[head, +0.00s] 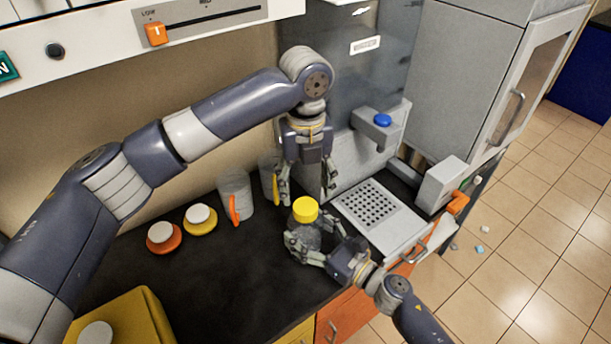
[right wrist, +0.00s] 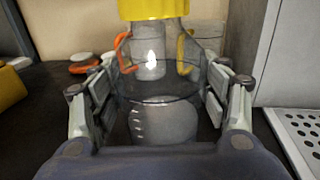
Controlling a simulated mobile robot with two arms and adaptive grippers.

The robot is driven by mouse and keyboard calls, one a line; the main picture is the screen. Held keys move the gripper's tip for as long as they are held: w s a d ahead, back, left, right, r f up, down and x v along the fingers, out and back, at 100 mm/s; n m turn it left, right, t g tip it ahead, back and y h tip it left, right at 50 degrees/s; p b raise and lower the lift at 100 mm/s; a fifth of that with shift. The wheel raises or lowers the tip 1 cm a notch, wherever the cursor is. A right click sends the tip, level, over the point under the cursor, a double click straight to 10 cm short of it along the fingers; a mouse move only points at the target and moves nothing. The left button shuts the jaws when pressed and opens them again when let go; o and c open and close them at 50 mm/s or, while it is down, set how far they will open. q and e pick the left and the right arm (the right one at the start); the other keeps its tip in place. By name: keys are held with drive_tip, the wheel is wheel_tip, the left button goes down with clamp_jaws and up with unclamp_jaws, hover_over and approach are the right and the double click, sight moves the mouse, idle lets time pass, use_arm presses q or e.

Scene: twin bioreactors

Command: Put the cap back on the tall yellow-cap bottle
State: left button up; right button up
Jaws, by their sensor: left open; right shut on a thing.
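The tall clear bottle (right wrist: 165,120) stands between the fingers of my right gripper (head: 308,246), which is shut on its body. In the head view the bottle is mostly hidden by the gripper and cap. The yellow cap (head: 305,209) is at the top of the bottle; it also shows at the upper edge of the right wrist view (right wrist: 153,9). I cannot tell whether it is tightened. My left gripper (head: 306,189) points down just above and behind the cap, fingers apart and empty.
Jugs with an orange handle (head: 234,209) and a yellow handle (head: 275,188) stand behind. Orange (head: 163,244) and yellow (head: 200,228) pieces with white tops lie left. A perforated plate (head: 368,207) is at right. Dark counter (head: 215,285) is clear in front.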

use_arm(q)
drive_tip(key=n, duration=0.7)
drive_tip(key=shift+r, duration=0.15)
drive_tip(key=n, duration=0.7)
drive_tip(key=shift+r, duration=0.15)
drive_tip(key=n, duration=0.4)
drive_tip(key=shift+r, duration=0.1)
drive_tip(key=n, duration=0.3)
drive_tip(key=shift+n, duration=0.4)
drive_tip(key=n, duration=0.7)
drive_tip(key=shift+r, duration=0.2)
drive_tip(key=n, duration=0.5)
drive_tip(key=shift+r, duration=0.1)
drive_tip(key=n, duration=0.5)
drive_tip(key=shift+r+n, duration=0.1)
drive_tip(key=shift+n, duration=0.3)
drive_tip(key=n, duration=0.5)
drive_tip(key=shift+r, duration=0.1)
drive_tip(key=n, duration=0.4)
drive_tip(key=shift+r+n, duration=0.1)
drive_tip(key=shift+n, duration=0.3)
